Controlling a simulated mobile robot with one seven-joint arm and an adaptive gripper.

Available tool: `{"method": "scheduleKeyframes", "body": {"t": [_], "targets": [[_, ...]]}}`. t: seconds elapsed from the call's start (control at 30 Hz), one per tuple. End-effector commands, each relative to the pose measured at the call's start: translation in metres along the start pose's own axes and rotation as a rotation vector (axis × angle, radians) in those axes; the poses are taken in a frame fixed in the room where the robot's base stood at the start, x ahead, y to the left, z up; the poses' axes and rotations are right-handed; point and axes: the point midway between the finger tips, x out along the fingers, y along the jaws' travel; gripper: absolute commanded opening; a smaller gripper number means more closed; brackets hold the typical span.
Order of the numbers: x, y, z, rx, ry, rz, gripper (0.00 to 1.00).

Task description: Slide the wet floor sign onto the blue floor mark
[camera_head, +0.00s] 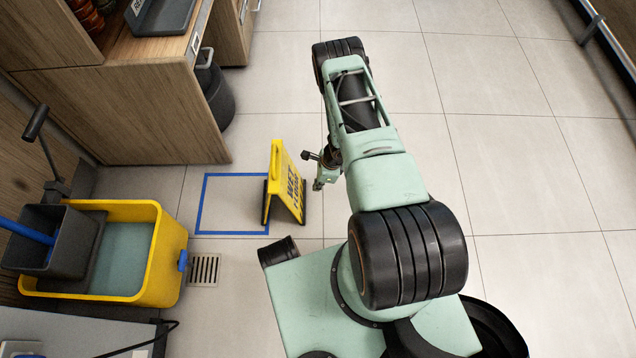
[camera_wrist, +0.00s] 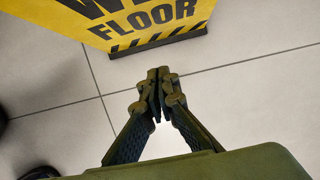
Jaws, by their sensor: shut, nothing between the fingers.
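The yellow wet floor sign (camera_head: 287,184) stands upright as an A-frame on the tiles. The blue floor mark (camera_head: 198,203) is a square taped outline to its left. The sign's left foot is at the mark's right side, and its right foot is outside. In the wrist view the lower part of the sign (camera_wrist: 150,22), with "FLOOR" and a striped bottom edge, is at the top. My gripper (camera_head: 319,185) is just right of the sign. In the wrist view my gripper (camera_wrist: 156,78) is shut and empty, pointing toward the sign, with tile showing between them.
A yellow mop bucket (camera_head: 170,255) stands at the left, by a floor drain (camera_head: 204,270). A wooden counter (camera_head: 150,115) and a dark bin (camera_head: 215,92) stand behind the mark. Open tiled floor (camera_head: 500,160) lies to the right.

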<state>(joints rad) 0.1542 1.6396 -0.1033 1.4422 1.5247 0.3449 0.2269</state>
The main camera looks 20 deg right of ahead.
Motion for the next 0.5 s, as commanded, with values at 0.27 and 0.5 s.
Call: {"method": "scheduleKeyframes", "body": {"t": [0.27, 0.5], "targets": [[0.051, -0.001, 0.012, -0.007, -0.001, -0.001, 0.00], [0.054, -0.001, 0.035, -0.004, 0.001, 0.000, 0.00]]}}
